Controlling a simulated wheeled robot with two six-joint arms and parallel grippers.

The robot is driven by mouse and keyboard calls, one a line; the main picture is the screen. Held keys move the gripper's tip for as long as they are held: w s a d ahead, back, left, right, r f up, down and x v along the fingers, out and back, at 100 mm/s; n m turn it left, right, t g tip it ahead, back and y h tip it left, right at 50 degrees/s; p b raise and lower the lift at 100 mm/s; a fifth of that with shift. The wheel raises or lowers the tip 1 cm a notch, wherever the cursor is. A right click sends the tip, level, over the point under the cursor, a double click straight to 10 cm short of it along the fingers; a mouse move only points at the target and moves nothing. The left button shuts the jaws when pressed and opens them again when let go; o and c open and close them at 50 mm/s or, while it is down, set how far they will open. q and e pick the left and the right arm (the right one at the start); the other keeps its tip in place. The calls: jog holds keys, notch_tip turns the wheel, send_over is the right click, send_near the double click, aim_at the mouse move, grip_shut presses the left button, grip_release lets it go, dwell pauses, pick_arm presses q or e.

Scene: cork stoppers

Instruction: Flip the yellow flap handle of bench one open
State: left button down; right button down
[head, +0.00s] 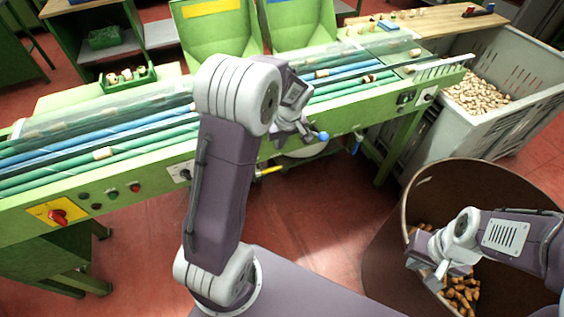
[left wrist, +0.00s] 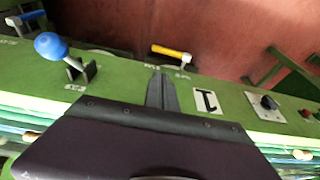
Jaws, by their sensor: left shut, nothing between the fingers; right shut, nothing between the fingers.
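The yellow flap handle (head: 268,171) sticks out below the front edge of the green bench, partly hidden behind my left arm in the head view. In the left wrist view the yellow handle (left wrist: 172,52) lies over the red floor, just beyond the bench's edge. My left gripper (head: 305,137) is at the bench front, above and right of the handle. In the left wrist view its fingers (left wrist: 160,92) are together, empty, and apart from the handle. My right gripper (head: 438,278) is shut and empty over the brown bin of corks (head: 412,215).
A blue-knobbed lever (head: 323,136) is close to my left gripper; the knob (left wrist: 50,46) also shows in the left wrist view. A grey crate of corks (head: 520,125) stands right.

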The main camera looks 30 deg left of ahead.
pick_arm(q)
jog(key=b, duration=0.2)
send_near(275, 169)
jog(key=shift+w+a+x, duration=0.15)
jog(key=shift+x, duration=1.55)
jog(key=shift+w+a+x, duration=0.15)
jog(key=shift+a+x, duration=0.05)
jog(key=shift+x, duration=1.5)
jog(key=shift+b, duration=0.3)
